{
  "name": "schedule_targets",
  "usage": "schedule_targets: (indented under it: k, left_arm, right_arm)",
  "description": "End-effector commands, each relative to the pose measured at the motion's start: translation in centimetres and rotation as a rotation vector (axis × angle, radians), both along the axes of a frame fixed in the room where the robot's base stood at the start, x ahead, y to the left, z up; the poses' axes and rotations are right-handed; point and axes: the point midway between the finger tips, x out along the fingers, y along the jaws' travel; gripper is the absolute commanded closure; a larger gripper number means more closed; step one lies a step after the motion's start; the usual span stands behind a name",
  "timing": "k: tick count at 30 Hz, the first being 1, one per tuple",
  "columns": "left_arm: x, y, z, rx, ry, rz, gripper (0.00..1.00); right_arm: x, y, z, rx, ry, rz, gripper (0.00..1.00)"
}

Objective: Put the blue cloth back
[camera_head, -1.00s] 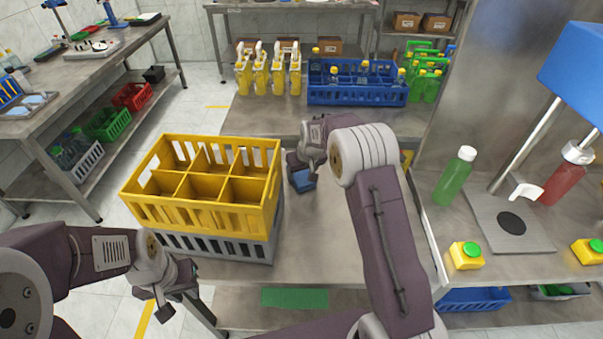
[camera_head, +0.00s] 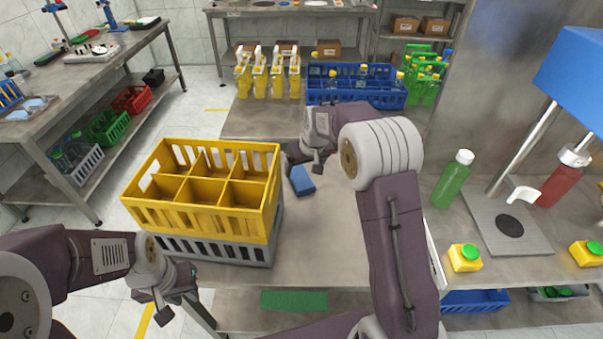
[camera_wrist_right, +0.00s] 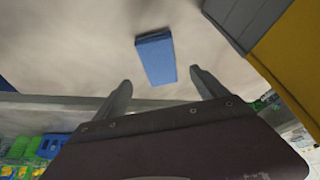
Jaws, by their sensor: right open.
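The blue cloth (camera_head: 302,181) is a small folded block lying on the metal table, just right of the yellow crate. It also shows in the right wrist view (camera_wrist_right: 156,58), beyond the fingertips and between their lines. My right gripper (camera_head: 304,164) is over the table behind the cloth, apart from it. In the right wrist view the right gripper (camera_wrist_right: 162,88) has its two fingers spread with nothing between them. My left gripper (camera_head: 163,303) hangs at the lower left, in front of the table and away from the cloth; its fingertips are small and partly unclear.
A yellow divided crate (camera_head: 207,217) stands on a grey crate (camera_head: 262,252) left of the cloth. A blue crate (camera_head: 355,96) with bottles stands at the back beside yellow jugs (camera_head: 268,78). A green bottle (camera_head: 453,180) and press stand right. Table around the cloth is clear.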

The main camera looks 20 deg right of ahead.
Motion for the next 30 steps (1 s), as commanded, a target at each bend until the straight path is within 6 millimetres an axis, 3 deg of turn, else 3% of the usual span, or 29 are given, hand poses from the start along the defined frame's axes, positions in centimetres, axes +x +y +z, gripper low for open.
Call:
schedule_targets:
  k: [1, 6, 14, 17, 24, 27, 30]
  left_arm:
    - [0.0, 0.0, 0.2, 0.0, 0.0, 0.0, 0.75]
    - [0.0, 0.0, 0.4, 0.0, 0.0, 0.0, 0.75]
    - [0.0, 0.0, 0.4, 0.0, 0.0, 0.0, 0.75]
    - [0.0, 0.0, 0.4, 0.0, 0.0, 0.0, 0.75]
    - [0.0, 0.0, 0.4, 0.0, 0.0, 0.0, 0.75]
    - [0.0, 0.0, 0.4, 0.0, 0.0, 0.0, 0.75]
    - [0.0, 0.0, 0.4, 0.0, 0.0, 0.0, 0.75]
  right_arm:
    - [-0.4, -0.1, 1.3, 0.0, -0.004, 0.0, 0.17]
    - [-1.5, -0.2, 3.7, 0.0, -0.001, 0.0, 0.17]
    - [-2.5, -0.2, 4.1, 0.0, 0.01, -0.004, 0.17]
    - [-6.5, 0.0, 2.8, 0.004, 0.06, -0.024, 0.17]
    - [-22.6, 0.2, -2.0, 0.009, 0.228, -0.104, 0.17]
    - [-26.9, 0.1, -3.2, 0.007, 0.27, -0.123, 0.17]
    - [-28.7, 0.1, -3.7, 0.006, 0.286, -0.13, 0.17]
